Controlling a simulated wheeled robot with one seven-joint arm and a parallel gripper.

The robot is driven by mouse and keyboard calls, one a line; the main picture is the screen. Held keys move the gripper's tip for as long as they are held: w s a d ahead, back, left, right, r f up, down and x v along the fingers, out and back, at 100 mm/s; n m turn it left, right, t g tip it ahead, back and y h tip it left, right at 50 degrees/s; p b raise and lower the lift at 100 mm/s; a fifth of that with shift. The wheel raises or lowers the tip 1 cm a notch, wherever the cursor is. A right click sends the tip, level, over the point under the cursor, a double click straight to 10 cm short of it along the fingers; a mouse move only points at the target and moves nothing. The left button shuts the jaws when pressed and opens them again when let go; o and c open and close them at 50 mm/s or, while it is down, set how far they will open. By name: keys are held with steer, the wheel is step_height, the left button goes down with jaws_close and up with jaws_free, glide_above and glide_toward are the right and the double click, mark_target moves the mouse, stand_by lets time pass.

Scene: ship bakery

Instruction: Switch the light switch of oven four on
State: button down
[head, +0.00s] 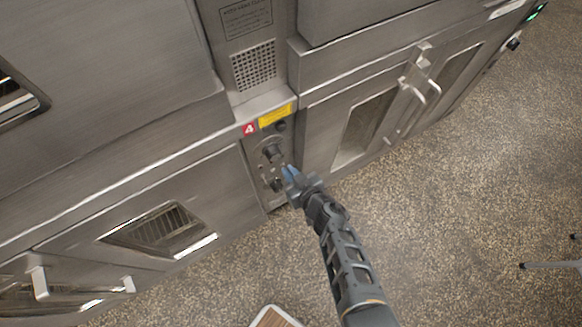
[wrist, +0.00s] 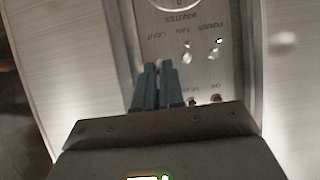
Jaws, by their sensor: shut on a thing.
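The control panel of oven four (head: 255,160) sits in a narrow column below a red sign with a 4 (head: 249,129). My gripper (head: 290,172) is at the lower right edge of this panel. In the wrist view the panel appears upside down, with the labels POWER, FAN and LIGHT (wrist: 156,34). The blue-grey fingers of my gripper (wrist: 157,68) are close together just below the LIGHT label, shut on the light switch, which they hide. Its position cannot be seen. The power switch (wrist: 218,41) and fan switch (wrist: 187,53) are small metal toggles beside the fingers.
A round dial (wrist: 180,3) marked MINUTES is at the wrist view's top. Oven doors with windows (head: 160,230) and handles (head: 420,85) flank the column. A yellow label (head: 275,115) is above the panel. The speckled floor (head: 480,170) is mostly clear at right.

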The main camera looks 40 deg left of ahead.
steer(key=shift+w+r+h+p, duration=0.1)
steer(key=shift+r+h+p, duration=0.1)
steer(key=shift+h+p, duration=0.65)
steer(key=shift+y, duration=0.35)
steer(key=c, duration=1.2)
jaws_free()
steer(key=shift+a, duration=0.1)
steer(key=shift+c, duration=0.2)
steer(key=shift+r+p, duration=0.1)
steer(key=shift+p, duration=0.25)
steer(key=p+v, duration=0.5)
steer(key=v, duration=0.2)
steer(key=shift+d+r, duration=0.2)
steer(key=shift+d, duration=0.05)
